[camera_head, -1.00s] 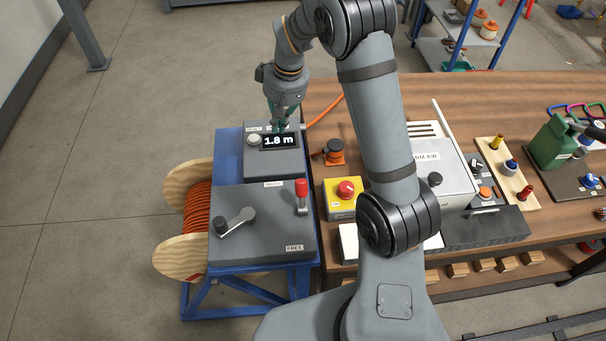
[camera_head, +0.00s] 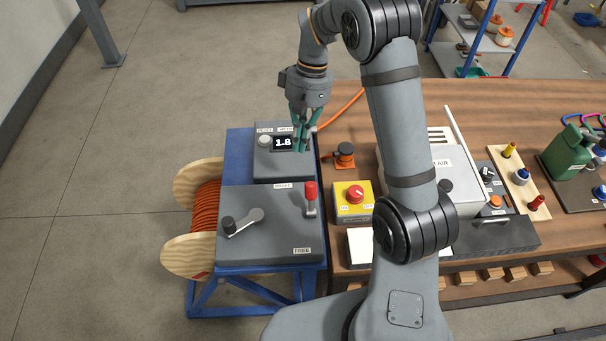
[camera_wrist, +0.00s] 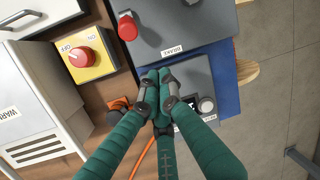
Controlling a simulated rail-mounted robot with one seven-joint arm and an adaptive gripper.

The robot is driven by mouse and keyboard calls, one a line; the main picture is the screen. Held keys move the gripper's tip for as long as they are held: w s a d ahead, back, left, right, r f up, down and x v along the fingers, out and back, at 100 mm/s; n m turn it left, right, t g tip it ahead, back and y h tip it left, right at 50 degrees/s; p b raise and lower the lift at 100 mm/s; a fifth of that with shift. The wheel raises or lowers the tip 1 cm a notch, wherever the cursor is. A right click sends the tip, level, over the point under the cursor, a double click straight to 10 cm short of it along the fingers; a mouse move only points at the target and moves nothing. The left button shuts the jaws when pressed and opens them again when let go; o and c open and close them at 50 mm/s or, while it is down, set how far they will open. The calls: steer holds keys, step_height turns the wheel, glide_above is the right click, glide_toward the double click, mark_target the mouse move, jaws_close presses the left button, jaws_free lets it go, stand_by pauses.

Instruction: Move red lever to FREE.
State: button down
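The red lever (camera_head: 311,192) stands on the right side of a grey box top (camera_head: 265,245) with its red knob up, towards the back. A BRAKE label (camera_head: 283,185) is near the lever's knob end; a FREE label (camera_head: 302,251) is at the front right of the box. In the wrist view the red knob (camera_wrist: 127,27) is at upper left, apart from the fingers. My gripper (camera_head: 302,146) is over the grey meter unit behind the lever. In the wrist view my gripper's (camera_wrist: 162,78) teal fingertips are together, with nothing seen between them.
A crank (camera_head: 243,222) is on the box's left. The meter display (camera_head: 283,143) reads 1.8, partly hidden by my fingers. A cable reel (camera_head: 205,212) stands left. A yellow box with red knob (camera_head: 354,197) and an orange-black knob (camera_head: 345,154) stand on the wooden bench to the right.

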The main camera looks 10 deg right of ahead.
mark_target(311, 201)
steer(key=p+x, duration=0.1)
steer(key=x, duration=0.8)
steer(key=shift+s+f, duration=0.15)
steer(key=shift+f, duration=0.15)
steer(key=s+r+p, duration=0.1)
steer(key=s+d+r+p, duration=0.1)
steer(key=shift+s, duration=0.35)
steer(key=shift+s+d, duration=0.1)
steer(key=shift+s, duration=0.1)
